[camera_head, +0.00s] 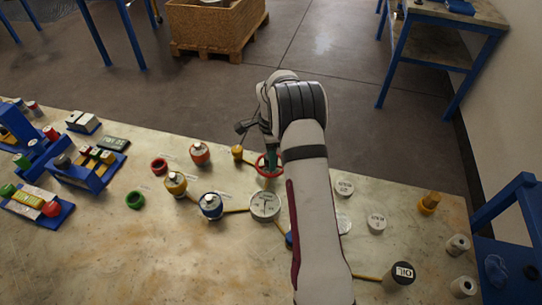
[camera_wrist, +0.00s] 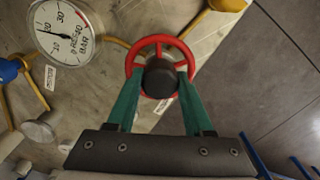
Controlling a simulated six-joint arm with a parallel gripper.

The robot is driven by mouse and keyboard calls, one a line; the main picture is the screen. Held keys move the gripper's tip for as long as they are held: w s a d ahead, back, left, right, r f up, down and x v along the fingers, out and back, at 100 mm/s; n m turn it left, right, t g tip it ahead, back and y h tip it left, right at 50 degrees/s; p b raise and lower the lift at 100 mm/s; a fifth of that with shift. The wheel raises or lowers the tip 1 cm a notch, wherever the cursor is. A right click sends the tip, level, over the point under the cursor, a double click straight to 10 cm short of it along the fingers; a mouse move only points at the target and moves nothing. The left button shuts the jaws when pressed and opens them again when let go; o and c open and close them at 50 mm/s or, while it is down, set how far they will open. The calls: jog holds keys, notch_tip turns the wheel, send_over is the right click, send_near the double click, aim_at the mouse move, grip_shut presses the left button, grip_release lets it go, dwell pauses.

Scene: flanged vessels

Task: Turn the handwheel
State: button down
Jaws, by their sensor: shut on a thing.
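The red handwheel (camera_wrist: 160,46) with a dark round hub (camera_wrist: 160,78) shows at the top middle of the wrist view. In the head view the handwheel (camera_head: 262,170) is partly hidden behind my arm. My gripper (camera_wrist: 159,86) has two green fingers, one on each side of the hub, with their tips inside the wheel's rim. The gripper is shut on the handwheel at its hub. In the head view the gripper (camera_head: 268,152) is largely covered by my arm.
A pressure gauge (camera_wrist: 62,32) sits left of the handwheel, and it also shows in the head view (camera_head: 265,206). Yellow pipes run across the table (camera_head: 120,245).

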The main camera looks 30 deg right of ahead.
jog(key=m, duration=0.4)
jog(key=shift+m, duration=1.8)
jog(key=shift+c, duration=1.4)
grip_release()
notch_tip(320, 180, up, 16)
jog(key=shift+f, duration=0.1)
